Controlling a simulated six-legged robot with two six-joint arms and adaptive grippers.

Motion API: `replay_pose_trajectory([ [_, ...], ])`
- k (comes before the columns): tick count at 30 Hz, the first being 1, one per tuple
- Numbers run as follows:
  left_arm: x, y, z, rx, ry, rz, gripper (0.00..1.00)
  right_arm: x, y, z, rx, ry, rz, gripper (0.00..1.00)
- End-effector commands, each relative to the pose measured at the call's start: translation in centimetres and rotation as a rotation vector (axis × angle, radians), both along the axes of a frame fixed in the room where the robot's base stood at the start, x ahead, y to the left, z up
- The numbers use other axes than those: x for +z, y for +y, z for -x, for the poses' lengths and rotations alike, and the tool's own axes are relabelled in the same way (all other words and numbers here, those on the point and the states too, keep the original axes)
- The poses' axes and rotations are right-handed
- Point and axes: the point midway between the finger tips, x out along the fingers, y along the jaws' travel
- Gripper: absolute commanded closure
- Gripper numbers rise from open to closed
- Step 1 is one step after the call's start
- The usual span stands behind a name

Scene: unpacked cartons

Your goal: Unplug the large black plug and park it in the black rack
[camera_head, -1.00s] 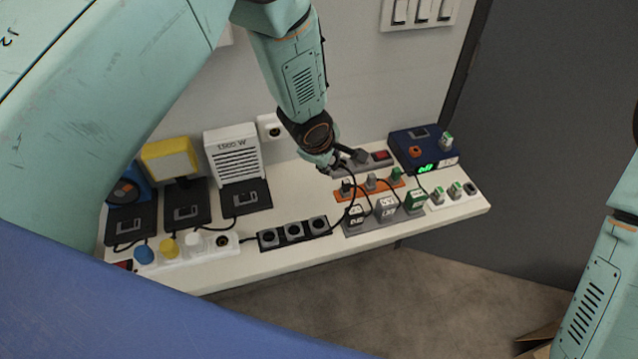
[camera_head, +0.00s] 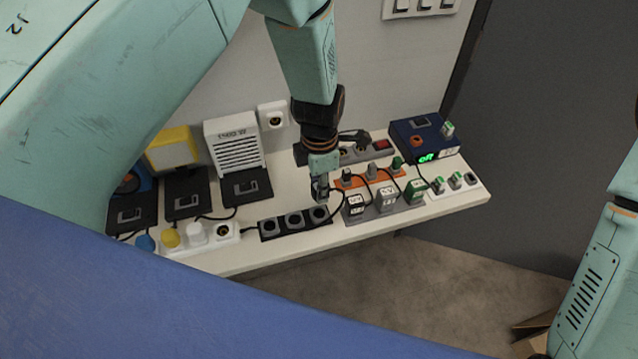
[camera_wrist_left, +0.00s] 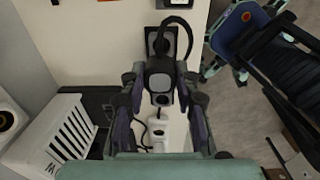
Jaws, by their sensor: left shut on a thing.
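The large black plug (camera_wrist_left: 160,82) is between the fingers of my left gripper (camera_head: 320,192), which is shut on it. In the wrist view its black cable loops up behind it. The gripper points down over the right end of the black rack (camera_head: 278,237), close to the right round holder. I cannot tell whether the plug touches the rack. The rack has three round holders; part of it shows behind the plug in the wrist view (camera_wrist_left: 151,37). The grey power strip (camera_head: 347,158) with a red switch lies behind. My right gripper is not in view.
A white strip (camera_head: 192,247) with blue, yellow and white plugs is left of the rack. An orange strip (camera_head: 361,182) and several labelled adapters stand close on the right. A white heater (camera_head: 235,145) stands behind left. The shelf's front edge is near the rack.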

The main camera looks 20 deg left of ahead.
Motion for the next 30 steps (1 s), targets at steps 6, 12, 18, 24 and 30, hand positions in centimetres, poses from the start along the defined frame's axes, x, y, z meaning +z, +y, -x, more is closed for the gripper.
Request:
replay_pose_trajectory([
  [6,-0.5,0.0,0.0,-0.002,0.014,0.008,1.00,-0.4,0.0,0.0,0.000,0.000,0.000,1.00],
  [12,-1.8,0.0,0.0,-0.002,0.013,0.008,1.00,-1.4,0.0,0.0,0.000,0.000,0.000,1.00],
  [18,-3.5,0.0,0.1,-0.002,0.014,0.007,1.00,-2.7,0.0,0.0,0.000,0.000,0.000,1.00],
  [24,-5.1,0.0,0.0,-0.003,0.013,0.006,1.00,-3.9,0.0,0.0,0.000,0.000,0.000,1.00],
  [30,-5.7,0.0,0.0,-0.003,0.011,0.006,1.00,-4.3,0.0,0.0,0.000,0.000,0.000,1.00],
])
